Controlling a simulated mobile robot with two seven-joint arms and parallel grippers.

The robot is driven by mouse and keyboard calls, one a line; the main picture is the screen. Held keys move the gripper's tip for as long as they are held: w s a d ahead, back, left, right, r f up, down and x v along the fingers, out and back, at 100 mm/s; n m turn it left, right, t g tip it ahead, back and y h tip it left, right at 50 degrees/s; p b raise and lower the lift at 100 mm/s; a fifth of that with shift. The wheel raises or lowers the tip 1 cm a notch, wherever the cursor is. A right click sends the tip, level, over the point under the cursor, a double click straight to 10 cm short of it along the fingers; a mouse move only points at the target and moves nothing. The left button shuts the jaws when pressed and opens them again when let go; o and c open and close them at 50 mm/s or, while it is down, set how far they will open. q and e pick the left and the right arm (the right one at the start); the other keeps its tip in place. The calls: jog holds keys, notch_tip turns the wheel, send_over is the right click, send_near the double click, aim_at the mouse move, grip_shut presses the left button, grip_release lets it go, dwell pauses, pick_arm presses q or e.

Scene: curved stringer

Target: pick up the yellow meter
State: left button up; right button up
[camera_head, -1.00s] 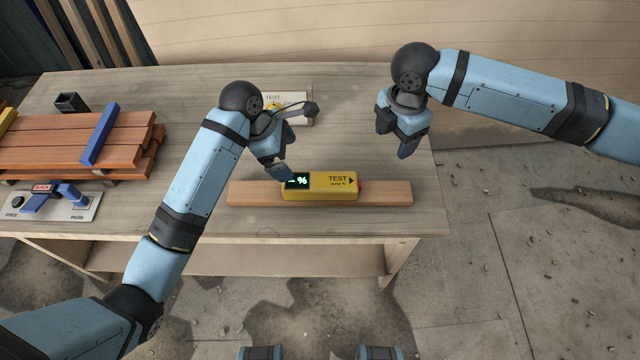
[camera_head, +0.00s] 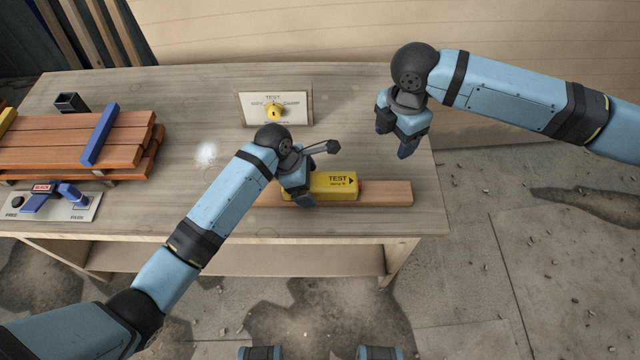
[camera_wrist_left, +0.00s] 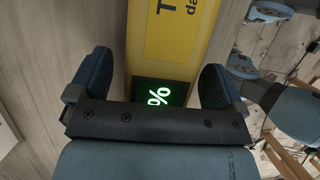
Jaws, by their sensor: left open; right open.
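The yellow meter (camera_head: 335,186) lies on a wooden board (camera_head: 388,193) near the front of the workbench, its "TEST" label facing up. My left gripper (camera_head: 303,199) is over the meter's left end and hides its display in the head view. In the left wrist view the open fingers of the left gripper (camera_wrist_left: 158,88) stand on either side of the meter (camera_wrist_left: 172,45), around its lit green "%" display (camera_wrist_left: 158,94). I cannot tell whether the fingers touch it. My right gripper (camera_head: 402,140) is open and empty, above the bench's right edge.
A stack of reddish planks (camera_head: 60,145) with a blue bar (camera_head: 99,134) fills the left side, beside a small black-and-blue fixture (camera_head: 54,196). The bench (camera_head: 190,105) is clear between.

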pick_arm(q)
jog(key=c, duration=1.2)
notch_tip(320, 180, up, 10)
jog(key=shift+r, duration=0.1)
jog(key=shift+f, duration=4.5)
jog(key=shift+f, duration=0.55)
